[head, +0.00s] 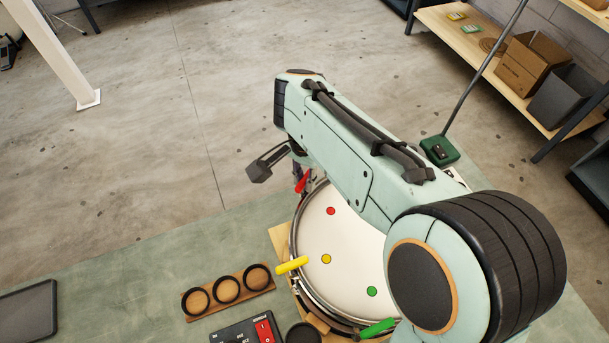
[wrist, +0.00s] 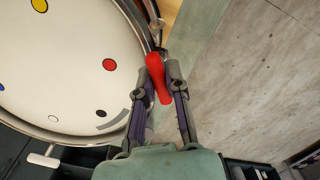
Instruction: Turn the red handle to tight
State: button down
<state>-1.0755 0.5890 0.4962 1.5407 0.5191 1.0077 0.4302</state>
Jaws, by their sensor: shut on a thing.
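The red handle (wrist: 157,80) sits at the rim of the round drum (wrist: 62,104), beside a red dot (wrist: 109,65) on the white drumhead. My gripper (wrist: 159,73) has one finger on each side of the handle and is shut on it. In the wrist view the handle points down the picture and slightly right, between the fingers. In the head view the red handle (head: 303,182) shows only in part at the drum's far left edge. My arm hides most of my gripper there. I cannot read any tight mark.
A yellow handle (head: 292,265) and a green handle (head: 378,328) stick out from the drum's rim. A wooden rack with black rings (head: 228,290) and a dark box with a red switch (head: 264,331) lie nearby. A green-based stand (head: 440,151) stands behind my arm. Open bench lies left.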

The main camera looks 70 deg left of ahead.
jog(key=m, duration=0.5)
jog(key=shift+m, duration=0.3)
jog(key=m, duration=1.2)
jog(key=shift+m, duration=0.3)
jog(key=m, duration=0.5)
jog(key=shift+m, duration=0.3)
jog(key=c, duration=1.1)
grip_release()
